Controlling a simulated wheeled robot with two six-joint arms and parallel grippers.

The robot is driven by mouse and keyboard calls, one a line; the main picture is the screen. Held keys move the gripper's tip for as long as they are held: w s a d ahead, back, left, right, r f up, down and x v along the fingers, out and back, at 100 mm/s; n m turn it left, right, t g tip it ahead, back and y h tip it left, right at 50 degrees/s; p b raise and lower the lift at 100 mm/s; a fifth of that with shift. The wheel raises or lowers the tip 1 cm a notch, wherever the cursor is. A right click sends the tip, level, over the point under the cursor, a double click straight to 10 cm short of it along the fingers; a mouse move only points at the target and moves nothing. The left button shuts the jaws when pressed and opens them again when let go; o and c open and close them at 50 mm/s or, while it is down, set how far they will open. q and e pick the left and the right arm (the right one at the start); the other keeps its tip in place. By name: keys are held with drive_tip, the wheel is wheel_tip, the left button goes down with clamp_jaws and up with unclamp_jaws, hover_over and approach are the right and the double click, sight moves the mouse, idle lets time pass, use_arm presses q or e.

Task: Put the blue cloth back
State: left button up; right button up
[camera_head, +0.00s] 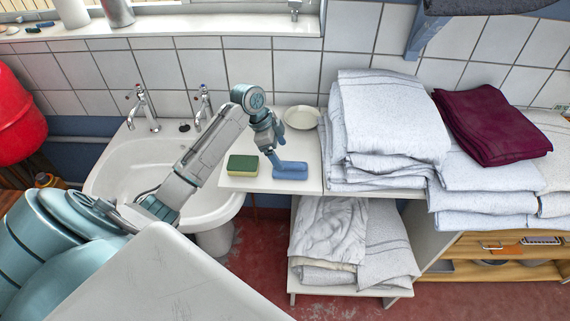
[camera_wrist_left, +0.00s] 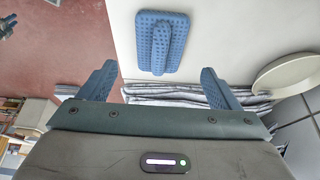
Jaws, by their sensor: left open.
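The blue cloth (camera_head: 290,172) lies on the white shelf (camera_head: 240,184) beside the sink, near the shelf's front edge. In the left wrist view the blue cloth (camera_wrist_left: 145,48) has a dimpled texture and a raised ridge in its middle. My left gripper (camera_head: 273,157) is just above and beside the cloth in the head view. Its two blue fingers stand wide apart in the left wrist view (camera_wrist_left: 160,82), with nothing held between them. The cloth is beyond the fingertips there. My right gripper is not in view.
A green and yellow sponge (camera_head: 242,165) lies left of the cloth, and a pale dish (camera_head: 302,117) stands behind it. Stacked white towels (camera_head: 390,120) close off the right side, with a maroon cloth (camera_head: 492,123) on top. The sink (camera_head: 125,170) lies under my left arm.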

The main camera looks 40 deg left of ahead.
use_arm(q)
drive_tip(key=shift+b+v, duration=0.65)
drive_tip(key=shift+v, duration=2.2)
